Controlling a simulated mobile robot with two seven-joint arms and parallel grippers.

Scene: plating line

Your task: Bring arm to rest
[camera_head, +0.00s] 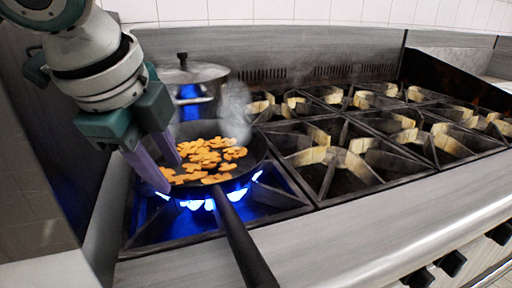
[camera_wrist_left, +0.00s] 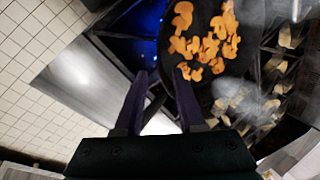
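My left gripper (camera_head: 158,162) hangs over the left edge of a dark frying pan (camera_head: 255,153) in the head view. Its two purple fingers are apart, with nothing between them; the left wrist view shows the open gripper (camera_wrist_left: 160,82) too. The pan sits over a lit blue flame (camera_head: 215,197) and holds several orange-brown mushroom-shaped pieces (camera_head: 208,157). These pieces also show in the left wrist view (camera_wrist_left: 205,45). Whether the fingers touch the pan is hard to tell. My right gripper is in neither view.
A lidded steel pot (camera_head: 205,75) stands behind the pan, with a blue glow on it. Steam rises at the pan's right. The pan's handle (camera_head: 243,245) points over the front edge of the stove. Empty burner grates (camera_head: 345,160) fill the right. Knobs (camera_head: 453,262) line the front.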

